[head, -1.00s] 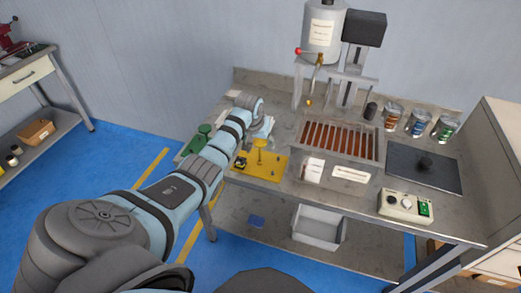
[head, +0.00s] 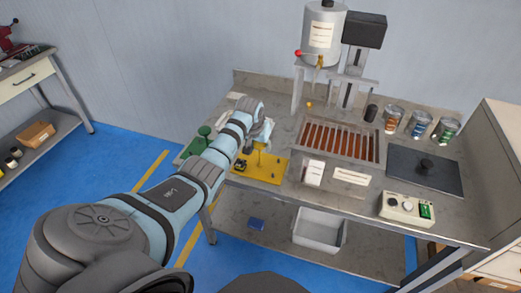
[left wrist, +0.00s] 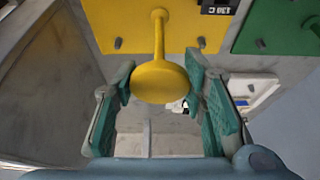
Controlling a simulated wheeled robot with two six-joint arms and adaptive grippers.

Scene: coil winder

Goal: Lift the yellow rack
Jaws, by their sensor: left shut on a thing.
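The yellow rack (head: 268,172) lies flat on the left part of the workbench, with small dark pegs and an upright post. In the left wrist view its plate (left wrist: 118,22) fills the top, and its post ends in a round yellow knob (left wrist: 160,82). My left gripper (head: 263,139) is over the post. In the wrist view its teal fingers stand on both sides of the knob, shut on it. The plate appears to rest on the bench. My right gripper is not in view.
A green rack (head: 197,146) stands just left of the yellow one. A tray of copper-coloured strips (head: 340,140), a control box (head: 405,206) and several jars are to the right. A grey bin (head: 318,229) sits on the lower shelf.

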